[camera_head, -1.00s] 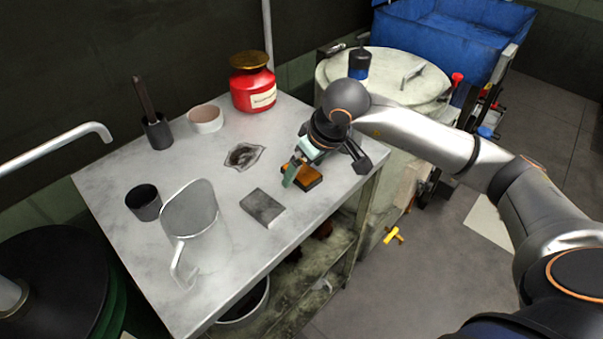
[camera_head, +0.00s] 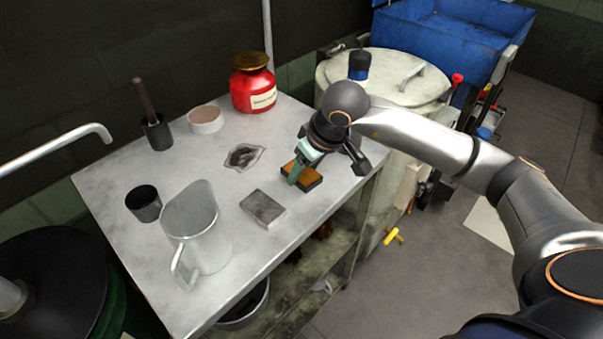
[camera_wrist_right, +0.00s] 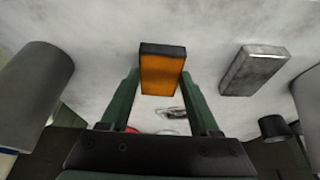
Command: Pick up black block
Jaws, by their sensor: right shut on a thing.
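A block with an orange face and black sides (camera_head: 311,181) is at the right edge area of the metal table. It shows in the right wrist view (camera_wrist_right: 161,74) between the two green fingers. My right gripper (camera_head: 299,174) is shut on this block, with the fingers along its sides. In the head view a finger hides part of the block, and I cannot tell whether it is clear of the table. A dark grey block (camera_head: 263,208) lies flat on the table to the left, also in the right wrist view (camera_wrist_right: 254,70). My left gripper is not in view.
A clear pitcher (camera_head: 196,228), a black cup (camera_head: 143,203), a pestle holder (camera_head: 157,133), a white bowl (camera_head: 205,119) and a red jar (camera_head: 254,90) stand on the table. A pale drum (camera_head: 410,75) stands behind my right arm. The table's front edge is close to the gripper.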

